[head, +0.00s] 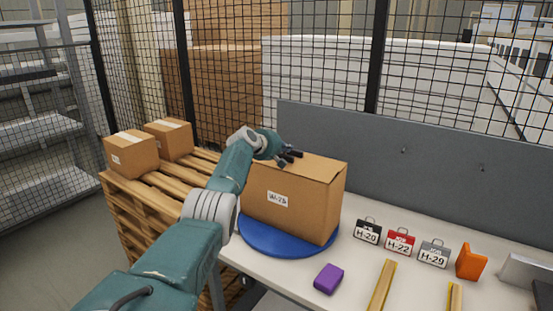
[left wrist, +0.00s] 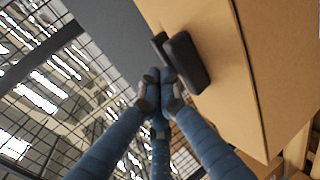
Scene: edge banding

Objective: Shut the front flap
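A cardboard box (head: 310,208) with a white label on its near side stands upright on a blue turntable (head: 265,238). Its top panel (head: 318,166) looks nearly flat in the head view; the left part of the top is hidden behind my left arm. My left gripper (head: 289,157) is at the upper left of the box, over its top edge. In the left wrist view its fingers (left wrist: 160,82) come together with nothing seen between them, beside the cardboard (left wrist: 225,90). Whether they touch it I cannot tell. My right gripper is not in view.
Two taped boxes (head: 131,154) (head: 169,140) stand on a pallet stack (head: 120,190) at left. On the table are a purple block (head: 328,279), several tagged cases (head: 400,241), an orange piece (head: 470,262) and yellow strips (head: 382,287). A grey panel (head: 420,170) stands behind.

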